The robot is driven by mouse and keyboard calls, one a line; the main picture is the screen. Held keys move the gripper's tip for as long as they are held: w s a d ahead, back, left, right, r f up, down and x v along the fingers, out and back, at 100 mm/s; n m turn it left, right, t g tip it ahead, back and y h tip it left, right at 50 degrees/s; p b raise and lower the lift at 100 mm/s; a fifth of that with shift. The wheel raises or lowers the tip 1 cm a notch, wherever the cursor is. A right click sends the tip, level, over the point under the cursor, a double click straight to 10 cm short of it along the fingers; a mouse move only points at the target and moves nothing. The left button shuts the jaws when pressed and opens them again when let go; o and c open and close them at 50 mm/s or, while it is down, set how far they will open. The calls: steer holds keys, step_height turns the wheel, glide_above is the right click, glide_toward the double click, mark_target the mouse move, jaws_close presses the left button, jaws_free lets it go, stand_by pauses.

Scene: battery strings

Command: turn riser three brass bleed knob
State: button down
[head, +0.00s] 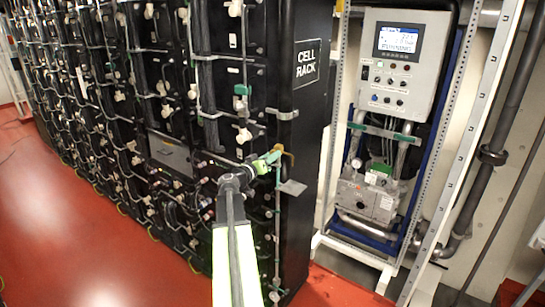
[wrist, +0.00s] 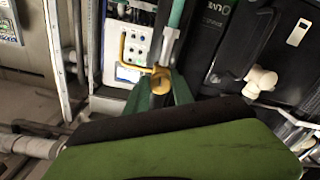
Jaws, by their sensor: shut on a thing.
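The brass bleed knob (head: 287,150) is a small yellow-gold part at the front edge of the cell rack, near the top of a thin pale green riser pipe (head: 277,215). In the wrist view the brass knob (wrist: 161,84) shows at the fingertips, with a yellow bent handle or hook (wrist: 128,42) beside it. My gripper (head: 268,163), with green fingers, reaches the knob from the left in the head view and is shut on it. In the wrist view my gripper (wrist: 160,95) has a green fingertip on either side of the brass. The exact contact is partly hidden by the fingers.
The black cell rack (head: 303,115) with many pipes and fittings fills the left. A grey flat plate (head: 292,187) juts out just below the knob. The red floor (head: 90,230) is clear at left.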

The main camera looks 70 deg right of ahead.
steer(key=shift+m, duration=3.7)
steer(key=c, duration=1.1)
jaws_free()
steer(key=shift+s+r, duration=0.1)
steer(key=shift+s, duration=0.05)
steer(key=v, duration=1.7)
